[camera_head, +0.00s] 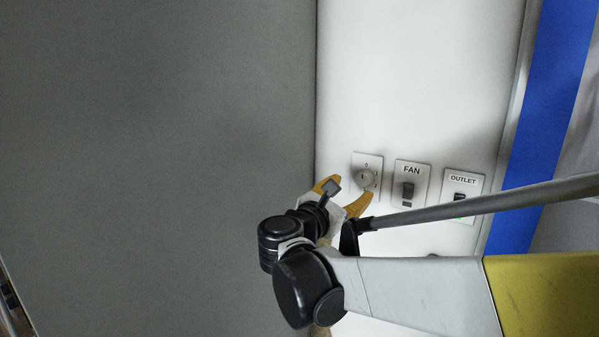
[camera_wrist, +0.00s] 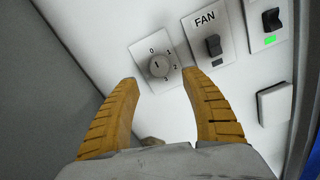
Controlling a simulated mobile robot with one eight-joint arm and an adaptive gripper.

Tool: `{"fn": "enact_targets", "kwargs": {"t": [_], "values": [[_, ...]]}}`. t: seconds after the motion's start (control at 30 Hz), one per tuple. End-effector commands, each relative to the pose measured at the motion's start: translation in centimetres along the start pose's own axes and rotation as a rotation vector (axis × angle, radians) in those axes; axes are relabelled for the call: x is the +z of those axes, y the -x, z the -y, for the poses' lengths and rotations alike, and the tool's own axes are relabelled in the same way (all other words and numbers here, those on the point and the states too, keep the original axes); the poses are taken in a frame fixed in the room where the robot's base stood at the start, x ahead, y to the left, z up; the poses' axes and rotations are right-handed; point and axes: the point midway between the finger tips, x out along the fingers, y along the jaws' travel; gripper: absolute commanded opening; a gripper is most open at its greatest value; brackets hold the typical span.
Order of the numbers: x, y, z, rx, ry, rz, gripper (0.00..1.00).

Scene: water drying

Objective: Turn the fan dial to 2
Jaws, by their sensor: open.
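The fan dial (camera_head: 366,176) is a round grey knob on a square white plate on the white wall panel, left of the plate labelled FAN (camera_head: 410,182). In the wrist view the dial (camera_wrist: 160,65) has marks 0, 1, 2 and 3 around it, and its pointer line aims toward the upper left, near 0. My gripper (camera_head: 347,195) has yellow fingers just below and left of the dial. In the wrist view my gripper (camera_wrist: 165,90) is open, with the dial ahead between the fingertips; they do not appear to touch it.
Right of the dial are the dark FAN switch (camera_wrist: 213,45) and the OUTLET switch plate (camera_head: 463,194), which shows a green light. A blue strip (camera_head: 545,110) runs beyond the panel's right edge. A grey wall (camera_head: 160,150) stands close on the left. The panel above is clear.

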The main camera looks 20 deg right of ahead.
Motion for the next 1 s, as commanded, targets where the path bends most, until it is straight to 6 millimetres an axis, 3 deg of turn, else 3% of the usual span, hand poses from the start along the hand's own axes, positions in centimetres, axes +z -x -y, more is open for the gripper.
{"fn": "enact_targets", "kwargs": {"t": [0.2, 0.4, 0.8, 0.97, 1.0], "values": [[0.1, -4.6, 0.1, -0.004, -0.002, 0.0, 0.55], [0.0, -7.3, 0.0, -0.003, -0.002, -0.001, 0.55], [0.0, -8.1, 0.0, -0.001, -0.003, -0.002, 0.53], [0.0, -8.1, 0.0, -0.001, -0.003, -0.002, 0.04], [0.0, -8.1, 0.0, -0.001, -0.003, -0.002, 0.01]]}}
